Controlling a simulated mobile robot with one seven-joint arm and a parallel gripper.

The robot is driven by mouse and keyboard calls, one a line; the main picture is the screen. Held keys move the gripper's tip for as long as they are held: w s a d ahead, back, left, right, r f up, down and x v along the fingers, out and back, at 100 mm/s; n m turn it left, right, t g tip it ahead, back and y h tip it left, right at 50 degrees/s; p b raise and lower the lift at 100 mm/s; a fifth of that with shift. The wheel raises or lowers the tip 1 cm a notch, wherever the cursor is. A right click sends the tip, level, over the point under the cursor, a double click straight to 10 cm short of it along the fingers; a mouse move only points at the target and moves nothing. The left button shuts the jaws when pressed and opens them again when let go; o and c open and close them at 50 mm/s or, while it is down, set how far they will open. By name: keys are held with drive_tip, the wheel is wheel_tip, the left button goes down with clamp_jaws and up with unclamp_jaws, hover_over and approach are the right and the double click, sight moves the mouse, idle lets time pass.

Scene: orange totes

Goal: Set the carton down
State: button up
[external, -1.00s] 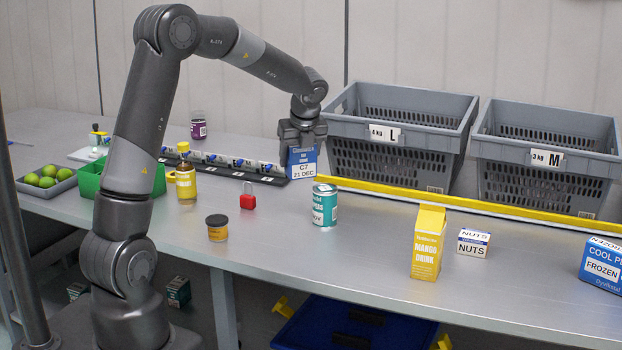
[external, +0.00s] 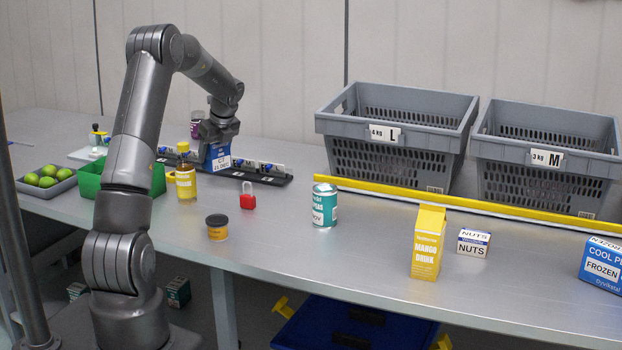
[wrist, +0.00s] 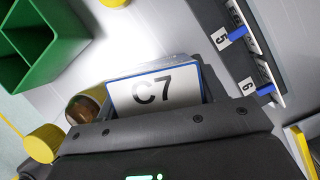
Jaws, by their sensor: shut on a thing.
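In the wrist view the C7 label (wrist: 155,90) shows between the jaws, with slots 5 and 6 of the strip (wrist: 228,45) at the right. The carton's lower part is hidden there.
A yellow-capped bottle (external: 186,178) and a green bin (external: 92,178) stand close on the left. A red padlock (external: 248,201), an orange jar (external: 217,230) and a teal can (external: 324,208) stand nearer the front. Grey totes (external: 395,130) stand behind a yellow-edged rail (external: 450,203).

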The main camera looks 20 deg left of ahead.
drive_tip(key=a+f, duration=0.1)
drive_tip(key=a, duration=0.1)
drive_tip(key=w+a+f, duration=0.1)
drive_tip(key=shift+a+f, duration=0.2)
drive_tip(key=shift+a, duration=0.2)
drive_tip(key=shift+f, duration=1.95)
drive_tip(key=shift+f, duration=0.15)
drive_tip(key=o, duration=1.2)
drive_tip(key=shift+c, duration=0.2)
